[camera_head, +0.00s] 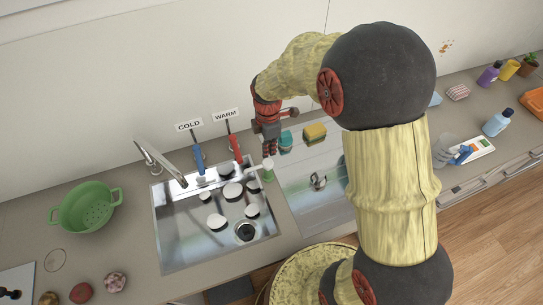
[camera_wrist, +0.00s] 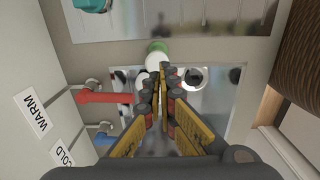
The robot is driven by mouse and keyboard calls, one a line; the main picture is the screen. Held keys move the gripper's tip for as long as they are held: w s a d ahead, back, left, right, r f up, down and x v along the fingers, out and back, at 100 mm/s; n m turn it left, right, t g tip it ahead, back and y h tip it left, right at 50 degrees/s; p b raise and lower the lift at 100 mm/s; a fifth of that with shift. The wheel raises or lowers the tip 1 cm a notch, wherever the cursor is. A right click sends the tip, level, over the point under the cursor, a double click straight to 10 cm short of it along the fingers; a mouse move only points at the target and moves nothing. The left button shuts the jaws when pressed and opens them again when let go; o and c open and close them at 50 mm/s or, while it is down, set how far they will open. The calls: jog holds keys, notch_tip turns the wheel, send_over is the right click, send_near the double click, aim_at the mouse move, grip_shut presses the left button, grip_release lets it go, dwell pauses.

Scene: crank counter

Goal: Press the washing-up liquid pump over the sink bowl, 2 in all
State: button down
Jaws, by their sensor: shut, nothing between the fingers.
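The washing-up liquid pump (camera_head: 268,170), small with white and green parts, stands at the sink's right back corner. In the wrist view the pump (camera_wrist: 156,48) shows just beyond my fingertips, partly behind them. My gripper (camera_head: 269,152) is shut and empty, pointing down right above the pump; I cannot tell whether it touches it. My gripper's fingers (camera_wrist: 163,72) also show in the wrist view. The steel sink bowl (camera_head: 185,250) lies left of the pump, with several white pieces (camera_head: 233,190) and a dark drain (camera_head: 244,231) in it.
Behind the sink are a tap (camera_head: 160,160), a blue lever (camera_head: 198,158) under COLD and a red lever (camera_head: 235,148) under WARM. A green colander (camera_head: 85,207) stands left. A sponge (camera_head: 315,132) and a teal item (camera_head: 286,140) lie on the right.

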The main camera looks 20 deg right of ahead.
notch_tip(320, 180, up, 7)
jog(key=shift+a+f, duration=0.15)
dwell(0.8)
